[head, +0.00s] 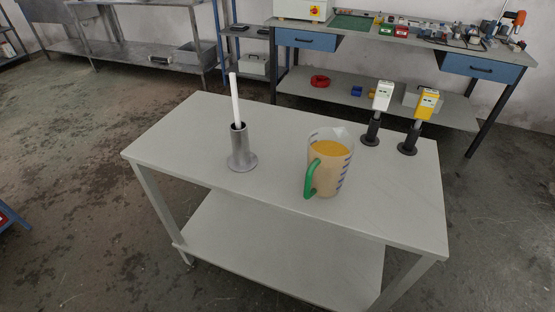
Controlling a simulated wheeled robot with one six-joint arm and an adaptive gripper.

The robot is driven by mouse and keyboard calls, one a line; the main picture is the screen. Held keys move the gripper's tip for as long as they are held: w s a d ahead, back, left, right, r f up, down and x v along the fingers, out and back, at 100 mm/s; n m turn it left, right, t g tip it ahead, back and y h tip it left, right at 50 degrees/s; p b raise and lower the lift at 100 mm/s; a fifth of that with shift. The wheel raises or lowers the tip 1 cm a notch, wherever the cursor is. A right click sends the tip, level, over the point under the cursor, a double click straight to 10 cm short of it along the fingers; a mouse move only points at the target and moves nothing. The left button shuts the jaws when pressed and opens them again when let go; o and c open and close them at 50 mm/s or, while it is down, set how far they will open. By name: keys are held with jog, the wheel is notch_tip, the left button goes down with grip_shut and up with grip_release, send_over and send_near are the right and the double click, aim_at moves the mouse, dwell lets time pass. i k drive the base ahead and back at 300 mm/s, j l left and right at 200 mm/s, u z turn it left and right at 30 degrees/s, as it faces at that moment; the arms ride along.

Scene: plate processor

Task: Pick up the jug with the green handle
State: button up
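The jug (331,172) stands upright on the grey table, right of the table's middle and close to its front edge. It is a translucent measuring jug with markings on its right side and orange-yellow contents. Its green handle (312,177) is on the left front side, facing the camera and slightly left. My gripper is not in the head view, so nothing is seen touching the jug.
The table (205,124) also bears a grey metal holder (241,150) with a white rod, left of the jug. A white device (383,96) and a yellow device (427,103) stand on black stands at the back right. The table's front left is clear.

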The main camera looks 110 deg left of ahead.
aim_at(331, 150)
jog(key=u, duration=3.1)
jog(key=z, duration=4.3)
jog(key=u, duration=4.3)
